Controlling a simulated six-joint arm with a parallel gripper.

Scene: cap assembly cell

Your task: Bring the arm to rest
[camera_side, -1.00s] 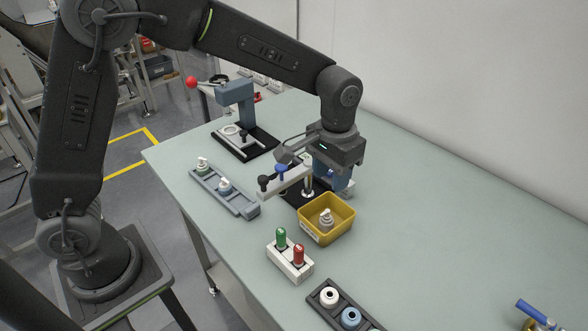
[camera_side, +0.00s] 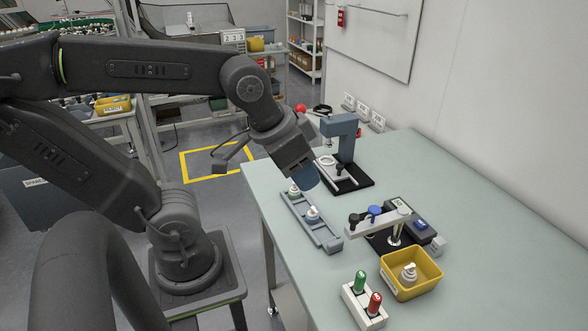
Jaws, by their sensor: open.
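My arm reaches in from the left in the side view. My gripper (camera_side: 306,183), with its blue-grey jaws pointing down and right, hangs above the far left part of the table (camera_side: 470,285). It is open, and I see nothing held in it. It overlaps the view of the grey tray (camera_side: 325,236) and is left of the blue-grey press (camera_side: 344,140).
The grey tray holds two capped parts. The clamp fixture (camera_side: 380,222), a yellow bin (camera_side: 412,288) with a white part inside, and a white block (camera_side: 352,307) with green and red handles stand nearer. The table's right side is clear.

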